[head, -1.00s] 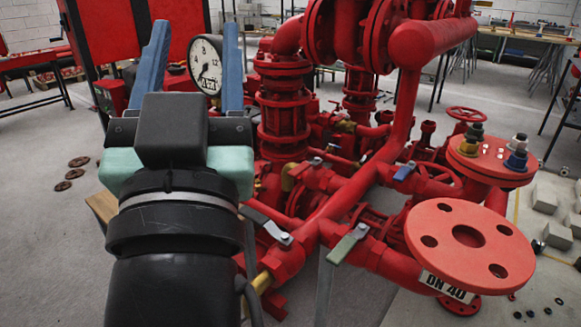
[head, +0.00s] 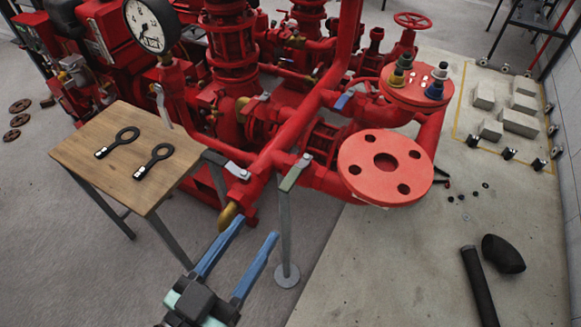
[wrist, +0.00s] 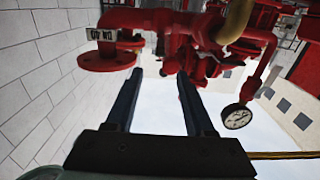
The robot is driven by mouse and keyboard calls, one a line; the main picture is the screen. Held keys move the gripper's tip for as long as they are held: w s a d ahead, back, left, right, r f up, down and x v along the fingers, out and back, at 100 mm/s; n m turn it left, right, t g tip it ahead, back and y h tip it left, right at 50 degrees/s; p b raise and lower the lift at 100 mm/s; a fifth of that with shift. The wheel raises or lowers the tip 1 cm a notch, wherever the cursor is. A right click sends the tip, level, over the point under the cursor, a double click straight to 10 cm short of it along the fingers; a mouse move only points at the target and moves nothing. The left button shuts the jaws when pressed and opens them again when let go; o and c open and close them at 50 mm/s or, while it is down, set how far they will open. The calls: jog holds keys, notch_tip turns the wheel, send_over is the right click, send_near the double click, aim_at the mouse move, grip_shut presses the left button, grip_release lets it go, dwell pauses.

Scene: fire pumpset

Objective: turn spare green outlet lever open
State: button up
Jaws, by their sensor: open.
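The green lever (head: 294,173) sits on a red outlet pipe just left of the large red flange in the head view. It slants down and to the left from its pivot. My gripper (head: 257,229) is open and empty, its two blue fingers pointing up toward the pipework from below the lever. The fingers are apart from the lever in the picture. In the wrist view my gripper (wrist: 160,72) is also open, with nothing between the fingers. I cannot make out the green lever there.
A grey-handled lever (head: 237,170) and a brass end (head: 229,215) are left of the green lever. A grey post (head: 285,235) stands below it. The red flange (head: 385,166) is to the right. A wooden table (head: 125,165) with two black tools stands left.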

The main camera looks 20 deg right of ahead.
aim_at(282, 190)
jog(key=x, duration=1.2)
jog(key=shift+w+d, duration=0.1)
jog(key=shift+w, duration=0.05)
grip_shut()
dwell(0.9)
